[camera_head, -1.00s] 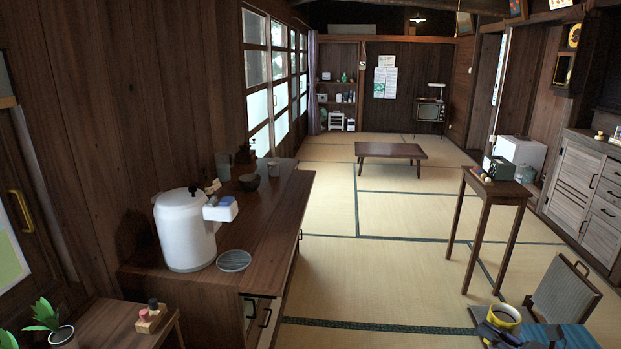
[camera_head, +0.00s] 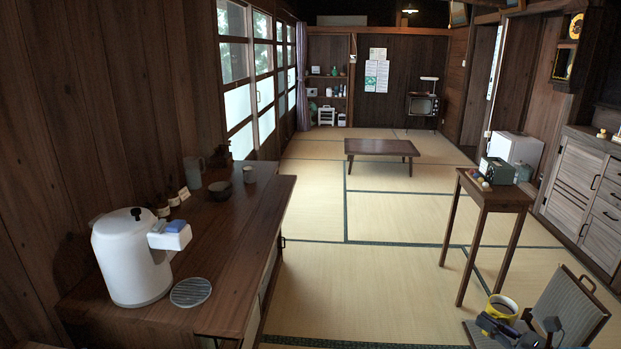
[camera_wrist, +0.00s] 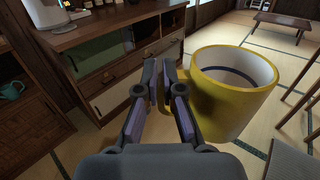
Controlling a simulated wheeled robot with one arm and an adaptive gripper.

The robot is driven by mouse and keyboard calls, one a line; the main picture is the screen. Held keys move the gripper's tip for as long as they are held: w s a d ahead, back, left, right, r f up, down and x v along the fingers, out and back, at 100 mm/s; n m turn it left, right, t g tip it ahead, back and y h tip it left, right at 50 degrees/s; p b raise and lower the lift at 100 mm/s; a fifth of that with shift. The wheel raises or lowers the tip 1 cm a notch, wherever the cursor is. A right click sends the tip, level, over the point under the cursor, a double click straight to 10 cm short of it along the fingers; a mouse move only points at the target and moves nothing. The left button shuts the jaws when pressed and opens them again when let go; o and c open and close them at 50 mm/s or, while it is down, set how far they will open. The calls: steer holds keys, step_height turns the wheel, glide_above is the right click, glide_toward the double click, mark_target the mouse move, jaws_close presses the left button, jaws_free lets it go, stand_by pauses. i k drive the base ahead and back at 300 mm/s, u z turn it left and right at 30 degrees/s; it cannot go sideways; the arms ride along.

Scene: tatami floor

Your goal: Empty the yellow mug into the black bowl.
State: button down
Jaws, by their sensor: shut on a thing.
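A dark bowl (camera_head: 219,191), likely the black bowl, sits on the long wooden counter at left, well away from the mug.
The wooden counter (camera_head: 235,262) also bears a white water dispenser (camera_head: 130,258), a round grey mesh coaster (camera_head: 190,292), a cup (camera_head: 250,174), a grey pitcher (camera_head: 193,172) and small bottles. Tatami between is clear.

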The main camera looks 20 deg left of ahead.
mark_target(221, 193)
steer(key=u, duration=0.15)
steer(key=i, duration=1.85)
steer(key=u, duration=0.5)
steer(key=i, duration=0.85)
steer(key=u, duration=1)
steer(key=i, duration=0.55)
steer(key=u, duration=1.2)
steer(key=i, duration=0.6)
steer(key=u, duration=0.4)
